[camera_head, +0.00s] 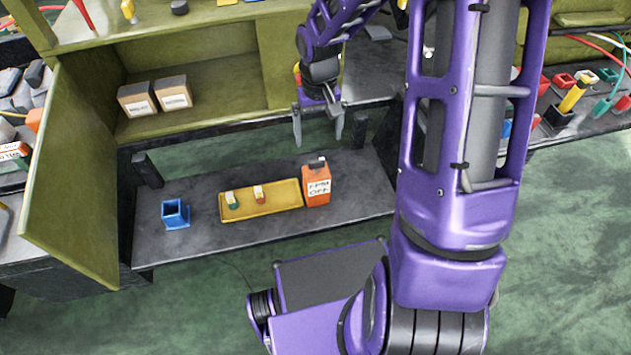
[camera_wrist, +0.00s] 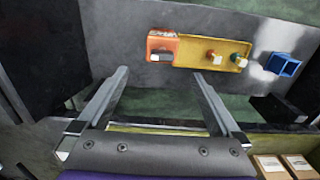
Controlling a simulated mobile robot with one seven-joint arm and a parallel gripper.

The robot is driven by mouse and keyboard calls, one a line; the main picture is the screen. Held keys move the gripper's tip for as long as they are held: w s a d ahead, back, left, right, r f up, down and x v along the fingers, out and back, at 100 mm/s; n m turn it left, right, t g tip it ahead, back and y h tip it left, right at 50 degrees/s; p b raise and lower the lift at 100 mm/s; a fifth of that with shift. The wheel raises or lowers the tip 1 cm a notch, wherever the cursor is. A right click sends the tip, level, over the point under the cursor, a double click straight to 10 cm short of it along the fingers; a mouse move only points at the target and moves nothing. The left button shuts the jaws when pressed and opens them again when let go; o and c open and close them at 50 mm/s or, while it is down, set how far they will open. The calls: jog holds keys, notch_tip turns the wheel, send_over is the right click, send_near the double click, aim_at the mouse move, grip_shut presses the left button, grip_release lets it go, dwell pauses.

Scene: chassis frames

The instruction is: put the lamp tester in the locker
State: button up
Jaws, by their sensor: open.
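The olive-green locker (camera_head: 195,75) stands at the upper left with its door (camera_head: 80,170) swung open. On the low dark shelf are a yellow tray (camera_head: 285,197) holding two small items, one green and white (camera_head: 232,200) and one red and white (camera_head: 259,194). An orange container with a white label (camera_head: 317,187) stands at the tray's right end. I cannot tell which of these is the lamp tester. My gripper (camera_head: 318,137) is open and empty, above and behind the orange container. In the wrist view its fingers (camera_wrist: 160,74) point toward the orange container (camera_wrist: 161,44) and tray (camera_wrist: 230,42).
A blue open holder (camera_head: 175,213) stands left of the tray. Two labelled cardboard boxes (camera_head: 155,96) sit inside the locker at the left; its floor to their right is clear. Dark posts (camera_head: 147,170) rise at the shelf's back. A bench with coloured parts (camera_head: 570,95) is at right.

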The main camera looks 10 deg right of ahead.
notch_tip(320, 180, down, 12)
jog(key=shift+r+b, duration=0.15)
jog(key=shift+b, duration=1.05)
jog(key=shift+w+a+f+b, duration=0.15)
jog(key=shift+f+b, duration=0.55)
jog(key=shift+f, duration=1.95)
grip_shut()
jog(key=p, duration=0.6)
send_near(318, 160)
jog(key=shift+s+a+r, duration=0.2)
jog(key=shift+s+r, duration=0.1)
jog(key=shift+s, duration=0.15)
